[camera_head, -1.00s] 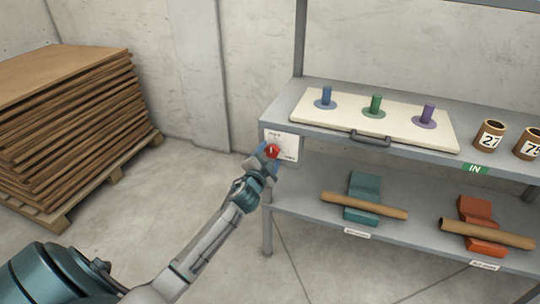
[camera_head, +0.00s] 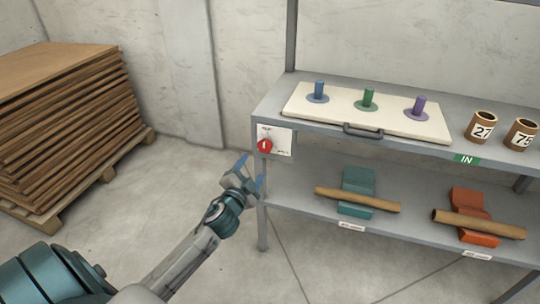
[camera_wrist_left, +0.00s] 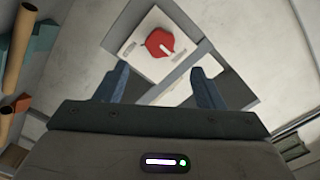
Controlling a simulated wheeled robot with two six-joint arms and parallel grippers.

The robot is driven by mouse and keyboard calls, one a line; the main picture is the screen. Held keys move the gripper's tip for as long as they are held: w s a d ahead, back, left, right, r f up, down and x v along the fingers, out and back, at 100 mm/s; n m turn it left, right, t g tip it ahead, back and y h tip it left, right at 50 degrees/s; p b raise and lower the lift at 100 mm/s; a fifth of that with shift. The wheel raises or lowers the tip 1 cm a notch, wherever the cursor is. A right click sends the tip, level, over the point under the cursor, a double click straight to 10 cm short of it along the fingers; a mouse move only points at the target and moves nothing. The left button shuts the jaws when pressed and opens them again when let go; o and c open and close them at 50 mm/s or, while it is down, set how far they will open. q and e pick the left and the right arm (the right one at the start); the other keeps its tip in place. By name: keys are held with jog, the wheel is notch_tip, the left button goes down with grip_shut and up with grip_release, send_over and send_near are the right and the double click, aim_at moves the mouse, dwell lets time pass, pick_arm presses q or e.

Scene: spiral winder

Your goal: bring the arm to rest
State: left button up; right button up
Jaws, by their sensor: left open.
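My left gripper (camera_head: 248,177) is open and empty, in front of the left end of the grey shelf unit. Its two blue fingers also show apart in the left wrist view (camera_wrist_left: 160,88). A red rotary knob (camera_head: 265,146) on a white plate (camera_head: 283,142) is fixed at the shelf's left front corner, above and apart from the fingers. In the left wrist view the knob (camera_wrist_left: 160,43) lies beyond the fingertips, with a white mark across it. My right gripper is not in view.
The shelf unit (camera_head: 400,143) holds a cream board (camera_head: 390,117) with blue, green and purple pegs, and two numbered brown cups (camera_head: 481,127). Tubes on teal (camera_head: 357,190) and orange rests lie on the lower shelf. A pallet of brown sheets (camera_head: 75,125) stands left. Floor between is clear.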

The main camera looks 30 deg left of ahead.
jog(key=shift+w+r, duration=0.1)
